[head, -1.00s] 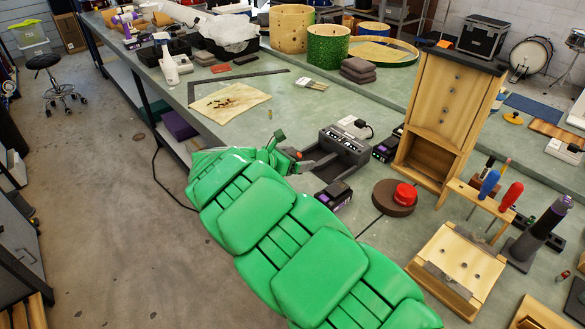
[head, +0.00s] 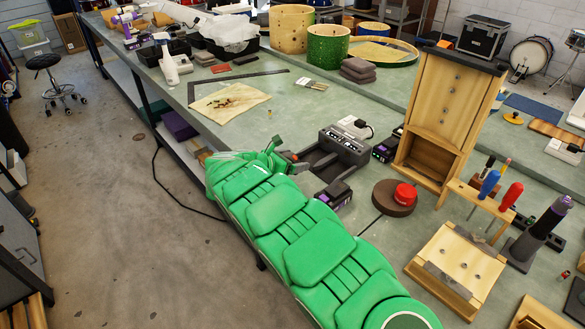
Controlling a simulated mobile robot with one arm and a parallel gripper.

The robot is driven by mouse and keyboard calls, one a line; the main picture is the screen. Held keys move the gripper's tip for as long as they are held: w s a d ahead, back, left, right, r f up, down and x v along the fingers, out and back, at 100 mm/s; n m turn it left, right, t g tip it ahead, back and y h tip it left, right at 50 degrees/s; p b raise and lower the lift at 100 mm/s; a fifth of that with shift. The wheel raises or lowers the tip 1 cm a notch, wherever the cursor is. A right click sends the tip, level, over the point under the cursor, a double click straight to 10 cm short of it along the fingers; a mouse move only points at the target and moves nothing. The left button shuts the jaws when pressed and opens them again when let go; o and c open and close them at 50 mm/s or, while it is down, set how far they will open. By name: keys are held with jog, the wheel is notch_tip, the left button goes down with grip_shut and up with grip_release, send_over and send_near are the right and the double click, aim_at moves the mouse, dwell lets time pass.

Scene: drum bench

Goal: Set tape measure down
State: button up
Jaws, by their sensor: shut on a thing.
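My gripper (head: 283,153) is at the far end of my green arm, above the near edge of the bench, left of a dark grey charger. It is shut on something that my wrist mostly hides. Only a small grey and orange-red bit shows at the fingers; I take it to be the tape measure, but its body cannot be made out. The bench top (head: 300,105) is grey-green. I cannot tell how high the gripper is above it or whether the held thing touches it.
The charger (head: 337,150) and a battery (head: 334,194) stand right of my gripper. A red round thing (head: 405,193) sits on a brown disc (head: 390,205). A wooden cabinet (head: 445,105) stands further right. A cloth (head: 229,102) lies behind my gripper, with bare bench between.

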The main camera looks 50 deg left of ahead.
aim_at(292, 176)
jog(key=shift+w+a+f, duration=0.1)
jog(key=shift+a+f, duration=0.1)
jog(key=shift+f, duration=1.65)
jog(key=o, duration=1)
jog(key=shift+f, duration=0.1)
jog(key=shift+r, duration=0.25)
jog(key=v, duration=1.2)
jog(key=shift+f, duration=0.1)
